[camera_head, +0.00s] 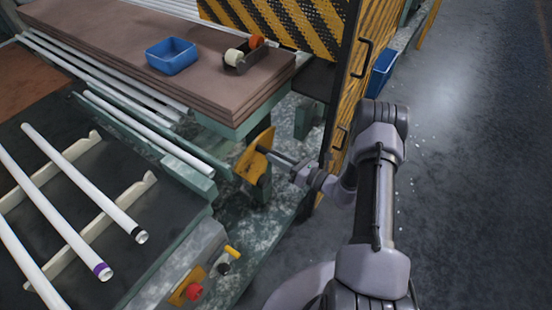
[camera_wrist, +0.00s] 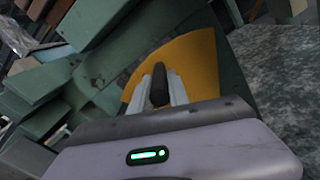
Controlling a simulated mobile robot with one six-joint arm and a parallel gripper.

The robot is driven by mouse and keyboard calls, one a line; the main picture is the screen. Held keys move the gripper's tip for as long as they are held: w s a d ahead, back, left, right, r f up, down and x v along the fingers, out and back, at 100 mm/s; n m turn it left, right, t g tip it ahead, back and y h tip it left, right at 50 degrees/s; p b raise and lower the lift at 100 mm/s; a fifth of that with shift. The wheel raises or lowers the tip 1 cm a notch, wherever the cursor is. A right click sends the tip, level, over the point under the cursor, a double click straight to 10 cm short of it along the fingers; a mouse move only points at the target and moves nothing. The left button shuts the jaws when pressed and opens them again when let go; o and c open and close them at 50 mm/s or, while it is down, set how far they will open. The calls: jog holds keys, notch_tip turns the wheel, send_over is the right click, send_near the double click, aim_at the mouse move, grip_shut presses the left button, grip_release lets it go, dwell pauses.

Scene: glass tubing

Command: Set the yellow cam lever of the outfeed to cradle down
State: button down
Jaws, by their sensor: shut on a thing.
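The yellow cam plate (camera_head: 250,168) stands on the green frame at the end of the outfeed, below the brown board stack. My gripper (camera_head: 268,154) reaches it from the right, its fingers pointing at the plate. In the wrist view the yellow plate (camera_wrist: 190,62) fills the middle, with the lever's dark handle (camera_wrist: 160,82) in front of it. My gripper (camera_wrist: 160,90) is shut on that handle, one pale finger on each side. The fingers hide part of the handle and plate.
A yellow-and-black striped guard (camera_head: 345,90) with a black handle stands close behind my arm. Glass tubes (camera_head: 75,185) lie on the left rack. A control box with a red button (camera_head: 193,291) is below. Grey floor (camera_head: 470,200) at the right is clear.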

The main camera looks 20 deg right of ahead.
jog(key=c, duration=1.3)
grip_release()
jog(key=shift+o, duration=0.2)
jog(key=shift+s+d, duration=0.1)
jog(key=p+v, duration=0.3)
jog(key=v, duration=1.4)
jog(key=shift+p, duration=0.3)
